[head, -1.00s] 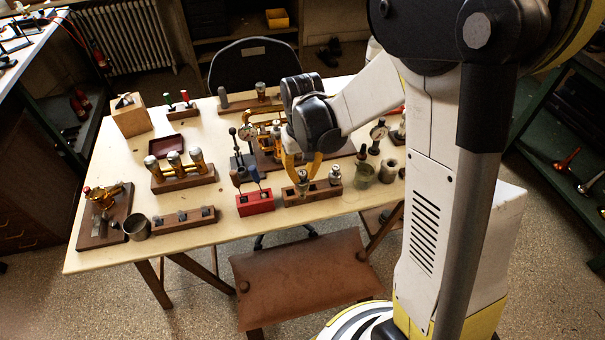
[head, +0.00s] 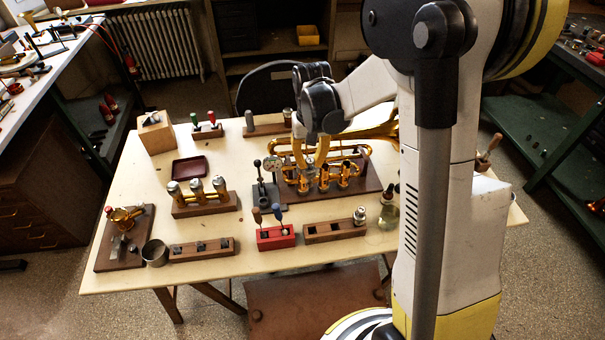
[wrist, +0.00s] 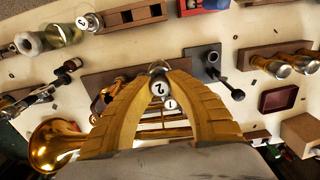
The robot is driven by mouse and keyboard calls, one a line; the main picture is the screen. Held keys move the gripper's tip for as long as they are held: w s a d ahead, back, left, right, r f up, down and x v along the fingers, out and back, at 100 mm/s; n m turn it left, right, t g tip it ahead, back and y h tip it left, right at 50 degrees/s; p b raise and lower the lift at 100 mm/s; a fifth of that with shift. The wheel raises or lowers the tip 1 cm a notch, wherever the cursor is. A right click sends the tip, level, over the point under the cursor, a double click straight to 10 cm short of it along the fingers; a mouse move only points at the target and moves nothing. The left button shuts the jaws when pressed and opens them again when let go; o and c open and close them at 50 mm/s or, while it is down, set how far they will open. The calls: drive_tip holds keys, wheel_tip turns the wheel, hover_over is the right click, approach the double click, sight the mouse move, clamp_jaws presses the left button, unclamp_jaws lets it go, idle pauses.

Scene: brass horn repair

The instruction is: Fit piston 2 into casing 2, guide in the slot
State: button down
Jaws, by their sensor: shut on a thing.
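My gripper (head: 321,162) is shut on piston 2, over the brass horn (head: 285,148) on its wooden board (head: 368,183). In the wrist view, the cap of piston 2 (wrist: 158,89) shows its number between the yellow fingers. A pale disc marked 1 (wrist: 169,104) shows just behind it. In the head view, casing 2 (head: 323,182), the middle brass tube of the row, lies right below the fingertips. I cannot tell whether the piston's lower end is in the casing. Guide and slot are hidden.
A wooden rack (head: 320,231) in front holds piston 3 (head: 360,214) at its right end; its other holes look empty. The bell (head: 383,128) extends behind right.

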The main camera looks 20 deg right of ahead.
drive_tip(key=w+d+r+m+p, duration=0.1)
drive_tip(key=w+d+r+m, duration=0.1)
drive_tip(key=w+d, duration=0.2)
drive_tip(key=shift+w+d+m+p, duration=0.3)
drive_tip(key=shift+w+d+p, duration=0.1)
drive_tip(key=shift+d, duration=1.2)
drive_tip(key=shift+b, duration=0.45)
idle(0.7)
wheel_tip(320, 180, down, 7)
drive_tip(key=b, duration=0.5)
idle(1.4)
drive_tip(key=c, duration=1.3)
unclamp_jaws()
drive_tip(key=shift+r, duration=0.15)
wheel_tip(320, 180, up, 12)
